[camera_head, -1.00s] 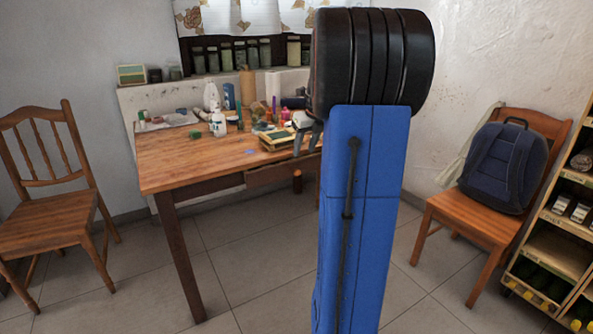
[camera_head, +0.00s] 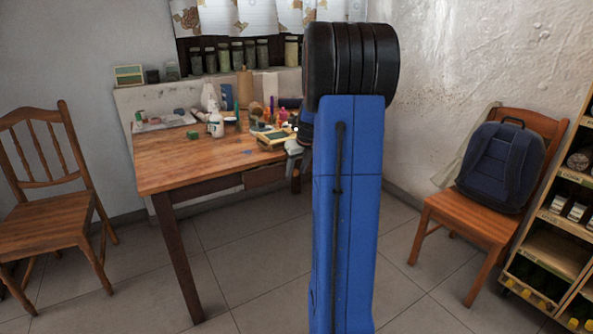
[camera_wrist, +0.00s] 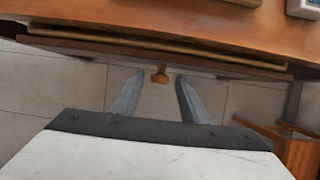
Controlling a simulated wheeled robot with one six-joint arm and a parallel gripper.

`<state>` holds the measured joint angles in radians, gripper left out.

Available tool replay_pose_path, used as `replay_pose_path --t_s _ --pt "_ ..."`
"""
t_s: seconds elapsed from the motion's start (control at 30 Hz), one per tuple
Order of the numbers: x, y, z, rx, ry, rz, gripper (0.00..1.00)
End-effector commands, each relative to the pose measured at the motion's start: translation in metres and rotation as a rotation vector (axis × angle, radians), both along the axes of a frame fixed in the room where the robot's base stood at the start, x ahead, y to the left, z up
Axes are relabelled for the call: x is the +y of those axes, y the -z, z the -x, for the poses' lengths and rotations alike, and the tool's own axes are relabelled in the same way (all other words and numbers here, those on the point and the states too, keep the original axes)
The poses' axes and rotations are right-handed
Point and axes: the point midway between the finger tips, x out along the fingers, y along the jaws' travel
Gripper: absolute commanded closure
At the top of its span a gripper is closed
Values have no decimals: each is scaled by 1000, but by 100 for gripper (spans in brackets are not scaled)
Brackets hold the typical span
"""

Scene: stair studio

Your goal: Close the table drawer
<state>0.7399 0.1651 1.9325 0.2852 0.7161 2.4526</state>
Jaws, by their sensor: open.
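The wooden table (camera_head: 165,160) stands at the left of the head view. Its drawer (camera_head: 265,175) is under the right part of the front edge, partly hidden by my arm. In the wrist view the drawer (camera_wrist: 90,44) shows a thin strip of its rim beyond the tabletop edge, so it looks slightly open. Its small round wooden knob (camera_wrist: 160,76) is at the middle of the front. My gripper (camera_wrist: 159,82) is open, with one finger on each side of the knob and visible gaps. In the head view my gripper (camera_head: 294,150) is mostly hidden behind my arm.
Bottles, jars and boxes (camera_head: 270,138) crowd the tabletop's back and right. A wooden chair (camera_head: 50,190) stands left of the table. Another chair (camera_head: 440,210) holding a backpack (camera_head: 500,165) is at right, beside a shelf (camera_head: 550,250). Tiled floor before the table is clear.

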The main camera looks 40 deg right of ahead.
Motion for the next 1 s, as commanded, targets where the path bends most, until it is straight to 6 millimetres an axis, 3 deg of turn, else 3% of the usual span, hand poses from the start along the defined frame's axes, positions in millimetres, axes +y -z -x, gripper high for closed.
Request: replay_pose_path --t_s 0.13,0.3,0.5,0.8,1.0 --pt "0 0 0 0 0 0 62" --pt "0 0 0 0 0 0 100" --pt "-1 0 -3 0 0 0 100" --pt "-9 0 -38 -1 -1 0 100" --pt "-10 -1 -42 -3 0 2 100"
